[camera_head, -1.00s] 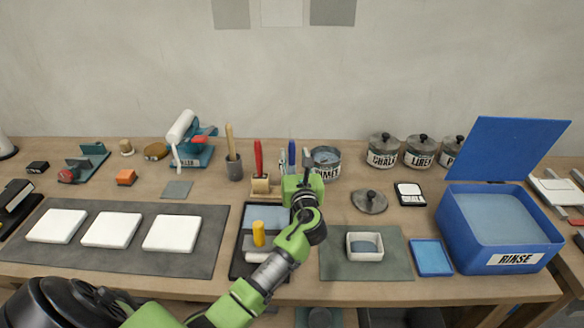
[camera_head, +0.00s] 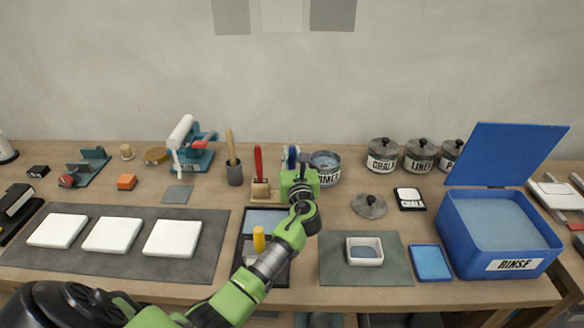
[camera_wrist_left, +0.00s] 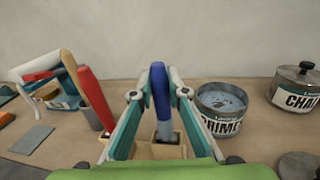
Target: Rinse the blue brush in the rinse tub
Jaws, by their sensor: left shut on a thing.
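The blue brush (camera_wrist_left: 160,95) stands upright in a small wooden holder (camera_wrist_left: 173,148) in the left wrist view. Its blue handle is between the fingers of my left gripper (camera_wrist_left: 160,100), which is shut on it. In the head view my left gripper (camera_head: 299,170) is at the back middle of the table, and the brush's blue tip (camera_head: 292,155) shows just behind it. The rinse tub (camera_head: 505,262), a blue box labelled RINSE with grey-blue liquid and its lid raised, stands at the right. My right gripper is not in view.
A red-handled brush (camera_wrist_left: 92,95) stands left of the blue one. An open PRIMER tin (camera_head: 325,168) is close on the right. A dish (camera_head: 364,240) on a green mat, a blue pad (camera_head: 431,262) and a loose lid (camera_head: 369,205) lie between my gripper and the tub.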

